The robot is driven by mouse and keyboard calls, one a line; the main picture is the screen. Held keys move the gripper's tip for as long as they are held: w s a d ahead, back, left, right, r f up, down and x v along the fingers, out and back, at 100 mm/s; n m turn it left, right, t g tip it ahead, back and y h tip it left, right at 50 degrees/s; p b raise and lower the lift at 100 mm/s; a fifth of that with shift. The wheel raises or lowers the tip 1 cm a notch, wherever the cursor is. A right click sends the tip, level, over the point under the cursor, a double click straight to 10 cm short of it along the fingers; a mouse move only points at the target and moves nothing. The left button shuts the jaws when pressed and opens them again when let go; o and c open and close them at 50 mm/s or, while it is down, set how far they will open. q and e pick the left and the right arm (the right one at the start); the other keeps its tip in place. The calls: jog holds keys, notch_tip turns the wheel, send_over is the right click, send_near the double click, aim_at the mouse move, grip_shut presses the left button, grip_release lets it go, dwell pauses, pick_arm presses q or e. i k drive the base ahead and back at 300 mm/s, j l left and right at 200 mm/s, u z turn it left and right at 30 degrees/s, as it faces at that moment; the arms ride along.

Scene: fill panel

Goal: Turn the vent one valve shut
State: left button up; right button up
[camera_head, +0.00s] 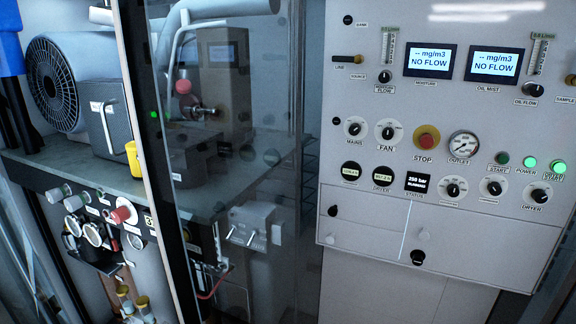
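A light grey control panel (455,215) fills the right of the head view. Neither of my grippers is in view.
A clear door or pane (240,150) stands left of the panel, before a grey shelf. A fan unit (60,85) and a blue and black object (10,45) are at far left. Gauges, dials and a red stop button (427,138) fill the panel's upper part.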

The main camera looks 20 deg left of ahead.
aim_at(53, 196)
jog(key=i+l+u, duration=0.1)
jog(key=u, duration=0.35)
jog(key=i+l+u, duration=0.15)
jog(key=u, duration=0.3)
jog(key=i+l+u, duration=0.15)
jog(key=u, duration=0.3)
jog(key=i+l+u, duration=0.1)
jog(key=l+u, duration=0.2)
jog(key=u, duration=0.2)
